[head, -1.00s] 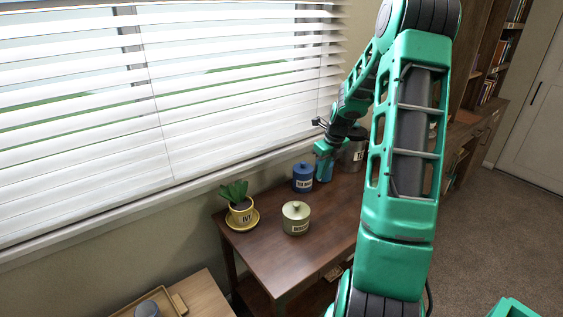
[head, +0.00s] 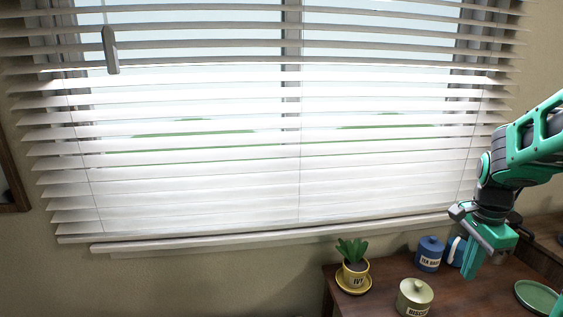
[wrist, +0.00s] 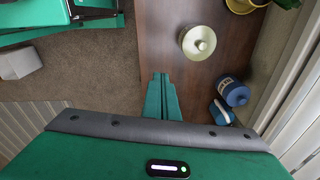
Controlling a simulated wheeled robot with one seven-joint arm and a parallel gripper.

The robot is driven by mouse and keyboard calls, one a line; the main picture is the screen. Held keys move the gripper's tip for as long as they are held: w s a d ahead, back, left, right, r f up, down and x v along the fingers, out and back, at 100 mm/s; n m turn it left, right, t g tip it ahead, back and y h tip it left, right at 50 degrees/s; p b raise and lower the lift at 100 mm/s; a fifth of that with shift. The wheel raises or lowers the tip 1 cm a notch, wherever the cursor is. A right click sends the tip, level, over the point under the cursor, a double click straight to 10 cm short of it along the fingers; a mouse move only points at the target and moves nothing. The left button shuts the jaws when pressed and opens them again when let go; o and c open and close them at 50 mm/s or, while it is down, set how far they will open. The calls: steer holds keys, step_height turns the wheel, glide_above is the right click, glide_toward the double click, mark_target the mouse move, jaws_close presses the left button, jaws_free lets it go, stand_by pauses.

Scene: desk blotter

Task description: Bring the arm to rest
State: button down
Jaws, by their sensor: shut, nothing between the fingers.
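My gripper (head: 471,272) hangs with its green fingers pointing down at the right of the head view, over the dark wooden desk (head: 385,278). In the wrist view the fingers of my gripper (wrist: 160,78) lie together, shut and empty. My arm is bent and comes in from the right edge. The gripper appears apart from the things on the desk, though its exact height above them is hard to tell.
The blinds (head: 270,150) and wall are behind.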

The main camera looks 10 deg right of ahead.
steer(key=s+a+r+n, duration=0.1)
steer(key=s+a+n, duration=0.3)
steer(key=s+n, duration=0.2)
steer(key=s+a+n+y, duration=0.1)
steer(key=s+a+n, duration=0.4)
steer(key=s+n, duration=0.2)
steer(key=s, duration=0.2)
steer(key=shift+s+a+r+g, duration=0.25)
steer(key=shift+s+r+g, duration=0.05)
steer(key=shift+r, duration=0.05)
steer(key=shift+w+f, duration=0.25)
steer(key=shift+w, duration=0.4)
